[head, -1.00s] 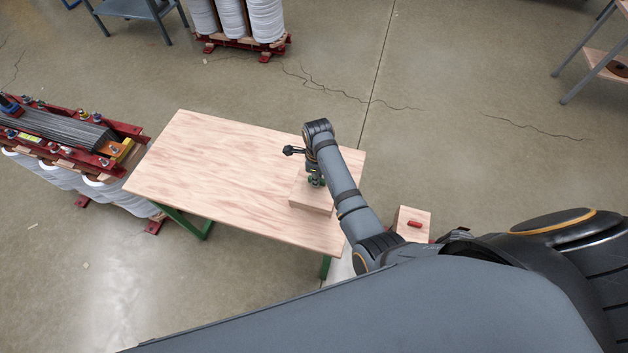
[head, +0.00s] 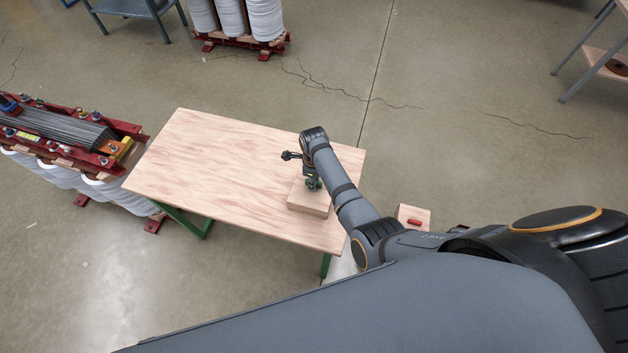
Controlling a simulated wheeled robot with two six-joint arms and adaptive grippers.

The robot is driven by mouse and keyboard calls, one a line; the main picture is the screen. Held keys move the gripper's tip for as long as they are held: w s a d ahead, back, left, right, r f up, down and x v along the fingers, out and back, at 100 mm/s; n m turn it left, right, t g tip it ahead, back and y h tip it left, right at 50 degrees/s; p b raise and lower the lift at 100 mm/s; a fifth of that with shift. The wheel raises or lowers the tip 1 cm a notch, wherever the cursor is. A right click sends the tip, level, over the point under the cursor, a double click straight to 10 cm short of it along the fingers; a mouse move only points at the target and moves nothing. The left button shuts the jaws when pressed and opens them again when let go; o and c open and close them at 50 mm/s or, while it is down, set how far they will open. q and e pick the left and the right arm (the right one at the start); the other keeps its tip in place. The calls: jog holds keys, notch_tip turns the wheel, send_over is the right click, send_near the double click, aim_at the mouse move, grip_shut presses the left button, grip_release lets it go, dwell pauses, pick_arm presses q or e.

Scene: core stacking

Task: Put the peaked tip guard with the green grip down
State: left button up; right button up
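The peaked tip guard (head: 305,206) is a pale wooden block with a green grip on top, at the right part of the wooden table (head: 215,160). My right gripper (head: 313,184) points down onto the green grip and appears shut on it. The fingers and most of the grip are small and partly hidden by my arm. I cannot tell whether the block touches the tabletop or hangs just above it. My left gripper is not in view.
A second wooden block with a red grip (head: 414,221) is right of the table, partly behind my arm. A red-framed core (head: 60,135) with white coils stands left of the table. The table's left and middle are clear.

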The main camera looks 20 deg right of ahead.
jog(key=shift+o, duration=0.8)
notch_tip(320, 180, up, 6)
jog(key=p, duration=0.5)
notch_tip(320, 180, up, 6)
jog(key=shift+r, duration=0.15)
